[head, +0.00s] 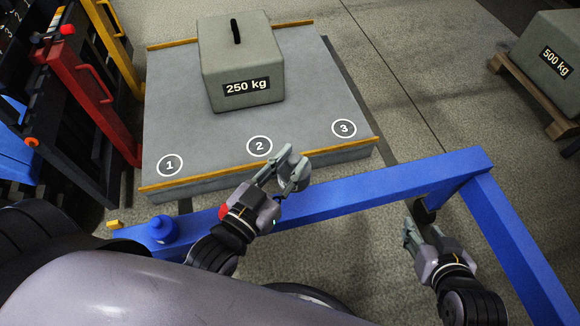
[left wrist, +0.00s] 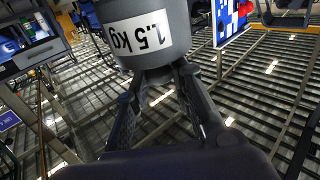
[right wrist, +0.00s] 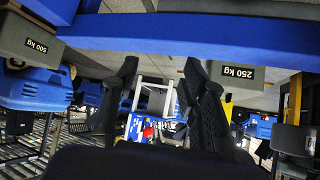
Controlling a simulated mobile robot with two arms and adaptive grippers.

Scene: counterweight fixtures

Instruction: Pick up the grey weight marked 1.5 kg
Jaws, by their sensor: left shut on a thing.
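The grey weight (left wrist: 158,42) shows large at the top of the left wrist view, with a white label reading 1.5 kg. My left gripper (left wrist: 160,80) is shut on its narrower neck, and the wider body sits beyond the fingertips. In the head view my left gripper (head: 287,172) is over the blue rail, near the front edge of the grey platform. There the small weight is hard to tell apart from the fingers. My right gripper (head: 408,232) is at the lower right in the head view. In the right wrist view its fingers (right wrist: 158,85) are apart with nothing between them.
A grey platform (head: 310,105) with spots numbered 1 to 3 carries a 250 kg block (head: 240,65). A 500 kg block (head: 553,60) sits on a wooden pallet (head: 535,95) at the right. A blue frame (head: 390,180) crosses in front of me. Floor between platform and pallet is clear.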

